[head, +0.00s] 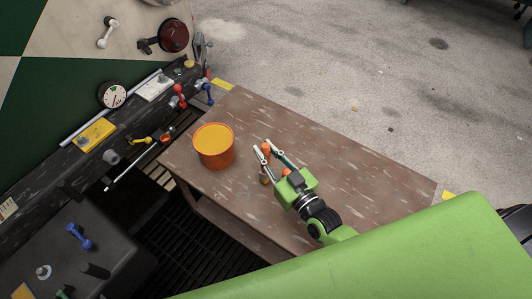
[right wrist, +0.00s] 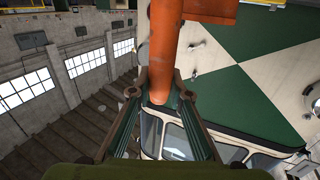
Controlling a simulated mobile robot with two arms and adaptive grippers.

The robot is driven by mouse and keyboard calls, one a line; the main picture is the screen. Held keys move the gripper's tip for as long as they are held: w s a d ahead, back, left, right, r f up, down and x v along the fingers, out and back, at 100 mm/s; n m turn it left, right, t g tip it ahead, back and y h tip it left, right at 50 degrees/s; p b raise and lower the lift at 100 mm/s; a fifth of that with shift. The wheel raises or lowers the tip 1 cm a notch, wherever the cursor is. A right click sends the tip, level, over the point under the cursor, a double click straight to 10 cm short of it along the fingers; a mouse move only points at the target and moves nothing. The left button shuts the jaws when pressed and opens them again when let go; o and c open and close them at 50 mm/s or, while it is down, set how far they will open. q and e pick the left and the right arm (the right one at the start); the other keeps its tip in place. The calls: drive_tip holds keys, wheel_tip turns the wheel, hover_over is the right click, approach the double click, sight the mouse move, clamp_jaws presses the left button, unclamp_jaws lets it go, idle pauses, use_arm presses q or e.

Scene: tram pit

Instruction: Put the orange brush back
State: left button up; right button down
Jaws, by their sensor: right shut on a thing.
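My right gripper (head: 265,146) is above the brown wooden table and shut on the orange brush (head: 266,149). In the right wrist view the brush (right wrist: 164,45) shows as a round orange handle between the two fingers (right wrist: 160,92), with a wider orange part at the top edge. In the head view most of the brush is small and partly hidden by the gripper. An orange tub (head: 214,152) with a yellow-orange inside stands on the table to the left of the gripper, apart from it. My left gripper is in neither view.
The table (head: 340,180) is bare right of the gripper. A dark ledge left of it carries a gauge (head: 112,95), a yellow block (head: 95,135) and small levers. A dark grated pit (head: 190,240) lies below the table's front edge.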

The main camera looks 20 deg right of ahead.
drive_tip(key=shift+f, duration=0.25)
drive_tip(key=shift+f, duration=0.15)
drive_tip(key=c, duration=1.9)
unclamp_jaws()
drive_tip(key=shift+r, duration=0.25)
drive_tip(key=p+v, duration=0.3)
drive_tip(key=v, duration=0.9)
